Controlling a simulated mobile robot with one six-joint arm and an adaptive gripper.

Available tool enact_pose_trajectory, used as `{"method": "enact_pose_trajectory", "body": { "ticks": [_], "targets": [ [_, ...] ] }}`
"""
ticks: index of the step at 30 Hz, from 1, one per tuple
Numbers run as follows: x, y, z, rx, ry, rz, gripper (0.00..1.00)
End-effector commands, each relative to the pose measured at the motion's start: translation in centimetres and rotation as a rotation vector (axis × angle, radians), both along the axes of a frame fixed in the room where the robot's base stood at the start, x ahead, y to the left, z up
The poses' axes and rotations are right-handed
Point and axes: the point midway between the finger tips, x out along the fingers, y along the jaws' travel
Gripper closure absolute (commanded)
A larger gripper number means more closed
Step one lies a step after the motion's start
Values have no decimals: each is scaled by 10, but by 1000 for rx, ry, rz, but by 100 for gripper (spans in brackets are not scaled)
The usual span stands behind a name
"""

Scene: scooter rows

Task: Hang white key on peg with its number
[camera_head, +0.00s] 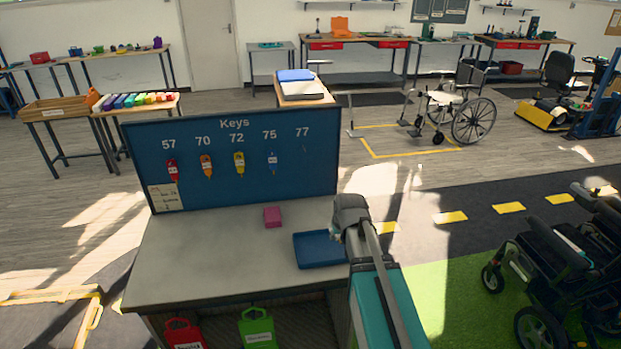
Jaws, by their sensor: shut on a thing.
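A blue key board (215,190) headed "Keys" stands at the back of a grey counter (190,255). It is numbered 57, 70, 72, 75 and 77. A red key (172,169) hangs under 57, an orange key (207,165) under 70, a yellow key (239,163) under 72 and a blue key (272,161) under 75. No key tag shows under 77, only a tiny mark like a peg (304,148). I cannot make out a white key. My arm rises at the right end of the counter; my gripper's fingers do not show.
A blue tray (318,250) lies on the counter beside my arm. A pink block (272,217) lies near the board. A wheelchair (455,110) stands behind, and a dark scooter (560,255) at right.

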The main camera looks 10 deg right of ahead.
Motion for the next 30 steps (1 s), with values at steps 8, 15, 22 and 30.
{"method": "enact_pose_trajectory", "body": {
  "ticks": [8,15,22,30],
  "targets": [
    [6,-7,-3,0,-14,-11,88],
    [44,-5,-13,1,-132,-18,88],
    [96,0,-14,3,-363,-26,88],
    [147,9,4,3,-679,-34,88]
  ]
}}
